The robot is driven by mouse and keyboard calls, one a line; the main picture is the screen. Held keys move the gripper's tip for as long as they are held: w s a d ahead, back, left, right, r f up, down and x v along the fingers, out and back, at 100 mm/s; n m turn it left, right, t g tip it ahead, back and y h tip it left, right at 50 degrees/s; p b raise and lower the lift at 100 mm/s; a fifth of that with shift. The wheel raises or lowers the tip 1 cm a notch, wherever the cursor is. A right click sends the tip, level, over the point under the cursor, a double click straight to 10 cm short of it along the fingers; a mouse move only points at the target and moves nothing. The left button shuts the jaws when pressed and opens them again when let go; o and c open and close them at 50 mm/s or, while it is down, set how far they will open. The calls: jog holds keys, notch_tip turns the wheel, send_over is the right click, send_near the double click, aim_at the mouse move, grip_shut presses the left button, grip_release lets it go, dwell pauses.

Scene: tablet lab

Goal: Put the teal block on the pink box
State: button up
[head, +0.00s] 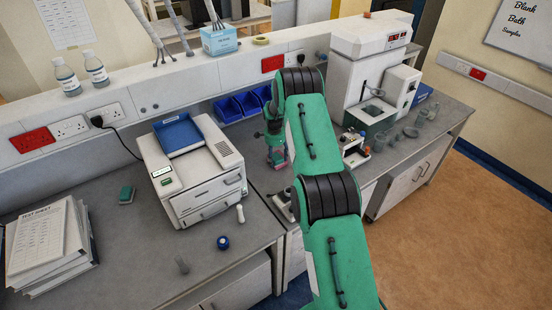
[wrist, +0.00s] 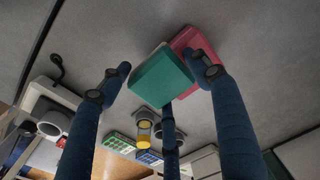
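In the wrist view the teal block (wrist: 160,78) lies between the fingertips of my gripper (wrist: 160,78). It overlaps the pink box (wrist: 188,38), seen behind it and up to the right; whether they touch I cannot tell. The fingers are spread, with a small gap showing between the left fingertip and the block. The right fingertip is close by the block's right edge, and a third finger is below it. In the head view my gripper (head: 272,128) is partly hidden by my arm, just above the pink box (head: 278,157) on the counter.
A white machine (head: 195,172) stands left of my gripper. Blue bins (head: 240,104) are behind it. A small microscope-like device (head: 353,148) and glassware (head: 410,131) are to the right.

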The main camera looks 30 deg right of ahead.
aim_at(275, 158)
jog(key=shift+o, duration=0.5)
jog(key=shift+r, duration=0.2)
jog(key=shift+r, duration=0.15)
notch_tip(275, 158, up, 12)
jog(key=b, duration=0.2)
jog(key=shift+a, duration=0.3)
dwell(0.5)
